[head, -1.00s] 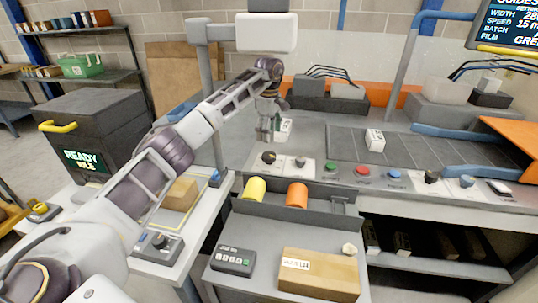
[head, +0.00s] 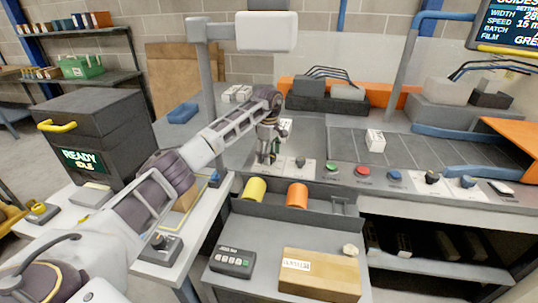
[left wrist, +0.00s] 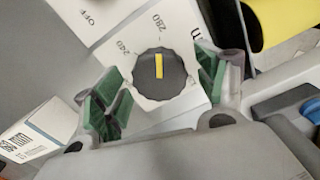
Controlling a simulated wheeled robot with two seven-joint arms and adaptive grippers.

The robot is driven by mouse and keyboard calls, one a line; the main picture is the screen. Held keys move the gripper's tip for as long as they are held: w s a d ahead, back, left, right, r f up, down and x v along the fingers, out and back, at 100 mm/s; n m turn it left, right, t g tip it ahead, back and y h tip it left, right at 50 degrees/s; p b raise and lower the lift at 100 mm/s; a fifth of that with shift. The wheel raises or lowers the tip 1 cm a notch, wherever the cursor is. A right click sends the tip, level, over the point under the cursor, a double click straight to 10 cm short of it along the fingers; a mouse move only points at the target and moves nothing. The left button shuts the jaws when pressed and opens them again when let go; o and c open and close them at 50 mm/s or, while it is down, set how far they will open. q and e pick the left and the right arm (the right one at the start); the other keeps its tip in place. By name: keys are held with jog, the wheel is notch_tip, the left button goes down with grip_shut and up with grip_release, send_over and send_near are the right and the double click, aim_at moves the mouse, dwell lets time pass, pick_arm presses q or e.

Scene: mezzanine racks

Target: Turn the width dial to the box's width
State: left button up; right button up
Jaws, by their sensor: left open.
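The width dial (left wrist: 165,88) is a dark round knob with a yellow pointer mark, in the left wrist view. It sits on a white plate printed 240 and 280; the pointer faces up, roughly toward 280. My left gripper (left wrist: 158,92) is open, its green-padded fingers on either side of the dial with gaps visible. In the head view my left gripper (head: 267,156) is down at the panel's left end and mostly hides the dial. A cardboard box (head: 322,275) with a white label lies on the front cart; its print is too small to read. My right gripper is not in view.
The wall screen (head: 510,25) reads WIDTH with a number starting 28, cut off at the edge. Another knob (head: 300,162) and green, red and blue buttons line the panel to the right. Yellow (head: 255,189) and orange (head: 297,195) rolls lie in front.

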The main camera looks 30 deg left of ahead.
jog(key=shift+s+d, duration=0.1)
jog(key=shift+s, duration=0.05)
pick_arm(q)
jog(key=shift+c, duration=0.4)
jog(key=c, duration=1)
jog(key=shift+o, duration=0.2)
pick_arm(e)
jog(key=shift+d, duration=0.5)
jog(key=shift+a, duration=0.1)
